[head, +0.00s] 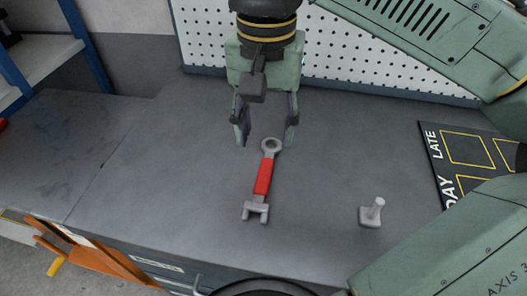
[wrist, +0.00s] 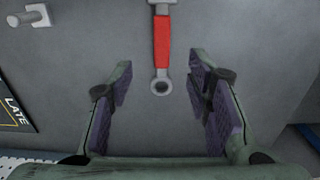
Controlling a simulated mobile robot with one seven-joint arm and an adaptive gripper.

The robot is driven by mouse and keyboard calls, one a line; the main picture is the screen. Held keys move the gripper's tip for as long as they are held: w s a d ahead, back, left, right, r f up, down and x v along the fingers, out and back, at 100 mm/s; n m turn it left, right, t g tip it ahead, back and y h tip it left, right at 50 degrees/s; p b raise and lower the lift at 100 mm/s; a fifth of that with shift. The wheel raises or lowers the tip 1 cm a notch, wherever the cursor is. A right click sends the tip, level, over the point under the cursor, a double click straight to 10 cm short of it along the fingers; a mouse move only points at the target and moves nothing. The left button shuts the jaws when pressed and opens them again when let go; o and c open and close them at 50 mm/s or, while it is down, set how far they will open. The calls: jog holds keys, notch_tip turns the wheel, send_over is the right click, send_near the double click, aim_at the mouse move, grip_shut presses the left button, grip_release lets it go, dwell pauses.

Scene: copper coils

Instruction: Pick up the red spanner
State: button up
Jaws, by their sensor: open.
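The red spanner (head: 263,178) lies flat on the grey bench top, with a red middle grip, a grey ring end toward the back and a grey open end toward the front edge. My gripper (head: 266,140) is open and empty above the bench, close to the ring end. In the wrist view the spanner (wrist: 162,45) points down between the jaws of my gripper (wrist: 200,75), its ring near the space between the fingertips. The spanner's open end is cut off at the top of the wrist view. The fingers do not appear to touch it.
A small grey peg on a square base (head: 372,213) stands right of the spanner; it also shows in the wrist view (wrist: 33,17). A black marked board (head: 434,165) lies at the right. A white pegboard (head: 340,62) rises behind. The bench (head: 130,180) left of the spanner is clear.

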send_over(264, 176)
notch_tip(264, 176, down, 5)
jog(key=shift+s+d+r, duration=0.1)
jog(key=shift+s+r, duration=0.05)
jog(key=shift+r, duration=0.05)
jog(key=shift+f, duration=3)
jog(key=shift+c, duration=0.4)
grip_shut()
